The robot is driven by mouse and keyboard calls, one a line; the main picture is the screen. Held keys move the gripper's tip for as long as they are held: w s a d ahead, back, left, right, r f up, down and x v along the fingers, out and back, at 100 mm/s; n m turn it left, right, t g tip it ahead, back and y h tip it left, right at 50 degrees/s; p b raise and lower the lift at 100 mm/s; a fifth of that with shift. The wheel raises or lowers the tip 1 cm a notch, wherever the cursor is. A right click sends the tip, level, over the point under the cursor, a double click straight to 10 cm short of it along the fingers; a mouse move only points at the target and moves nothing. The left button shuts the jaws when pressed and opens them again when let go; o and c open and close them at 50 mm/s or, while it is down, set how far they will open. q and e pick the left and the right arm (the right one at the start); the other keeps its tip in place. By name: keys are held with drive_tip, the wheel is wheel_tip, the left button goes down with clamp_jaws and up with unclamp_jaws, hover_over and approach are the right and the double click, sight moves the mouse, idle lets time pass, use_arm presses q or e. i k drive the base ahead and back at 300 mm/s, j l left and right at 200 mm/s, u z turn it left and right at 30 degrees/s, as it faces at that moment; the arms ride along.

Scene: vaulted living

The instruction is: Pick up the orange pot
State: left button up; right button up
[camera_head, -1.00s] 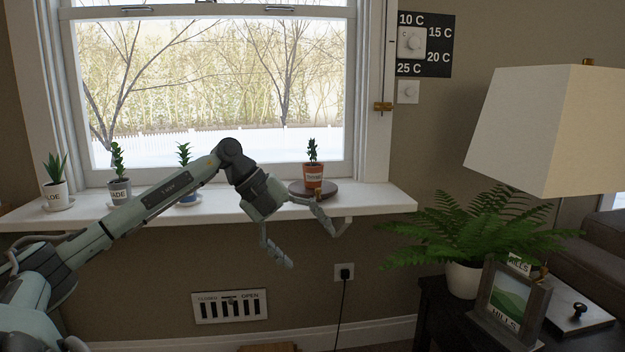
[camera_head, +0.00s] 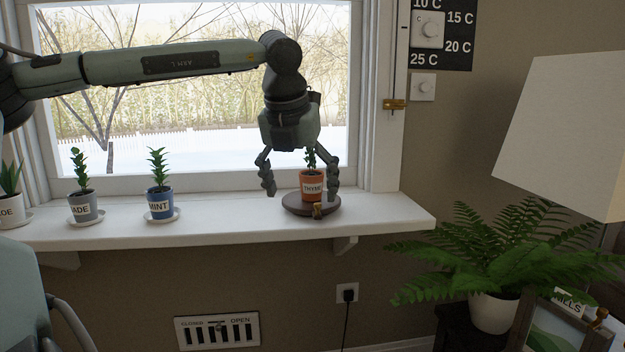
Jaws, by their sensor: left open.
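The orange pot (camera_head: 312,187), labelled THYME and holding a small green plant, stands upright on a dark round stand (camera_head: 296,206) at the right part of the white window sill. My left gripper (camera_head: 301,192) points down from above with its fingers spread open. Its right finger is beside the pot's right side, and its left finger is well out to the left, with a gap to the pot. I cannot tell whether the right finger touches the pot. The plant's top is partly hidden by the gripper. My right gripper is not in view.
A blue MINT pot (camera_head: 159,205), a grey JADE pot (camera_head: 84,207) and a white pot (camera_head: 10,208) stand on the sill (camera_head: 230,221) to the left. A fern (camera_head: 500,250) and a lamp (camera_head: 565,130) are at the right. A small brass piece (camera_head: 317,211) is at the stand's front.

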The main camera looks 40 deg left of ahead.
sight(311, 181)
drive_tip(key=i+j, duration=0.7)
drive_tip(key=j, duration=0.2)
